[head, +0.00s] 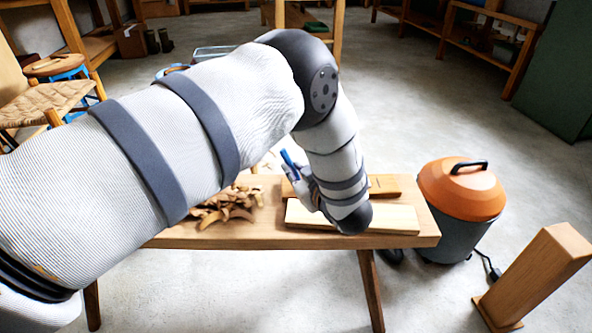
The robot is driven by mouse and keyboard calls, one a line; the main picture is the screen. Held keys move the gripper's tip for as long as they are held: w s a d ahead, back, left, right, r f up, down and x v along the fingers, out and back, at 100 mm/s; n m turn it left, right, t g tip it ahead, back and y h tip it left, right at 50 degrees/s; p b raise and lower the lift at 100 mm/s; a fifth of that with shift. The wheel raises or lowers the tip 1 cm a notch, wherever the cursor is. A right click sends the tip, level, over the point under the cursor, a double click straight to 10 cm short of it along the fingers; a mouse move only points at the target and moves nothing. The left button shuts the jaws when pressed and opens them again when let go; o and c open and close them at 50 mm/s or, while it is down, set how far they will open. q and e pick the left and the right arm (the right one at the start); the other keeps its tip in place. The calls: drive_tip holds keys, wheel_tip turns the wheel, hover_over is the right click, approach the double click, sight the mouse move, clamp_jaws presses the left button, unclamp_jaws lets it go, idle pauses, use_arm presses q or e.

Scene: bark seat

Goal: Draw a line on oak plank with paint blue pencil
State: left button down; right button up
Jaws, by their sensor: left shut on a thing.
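A blue pencil (290,163) shows as a short blue stick beside my left wrist, above the bench. My left gripper (299,178) is mostly hidden behind my own wrist and is shut on the pencil, which tilts up to the left. A pale plank (390,220) lies near the front edge of the bench under my wrist. A browner plank (385,185) lies behind it. I cannot tell for sure which one is oak. Whether the pencil's tip touches a plank is hidden. My right gripper is not in view.
The wooden bench (270,236) carries a heap of wood shavings (228,203) left of the planks. A woven seat (45,100) is at the left.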

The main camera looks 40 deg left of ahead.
use_arm(q)
drive_tip(key=shift+w+f, duration=0.1)
drive_tip(key=c, duration=2.4)
unclamp_jaws()
drive_tip(key=shift+w+a+f+b, duration=0.15)
drive_tip(key=shift+w+a+b, duration=0.5)
drive_tip(key=shift+w+a, duration=0.6)
drive_tip(key=c, duration=2.4)
unclamp_jaws()
drive_tip(key=c, duration=2.4)
unclamp_jaws()
wheel_tip(320, 180, up, 6)
drive_tip(key=p, duration=0.4)
drive_tip(key=shift+r, duration=0.25)
drive_tip(key=shift+f, duration=0.2)
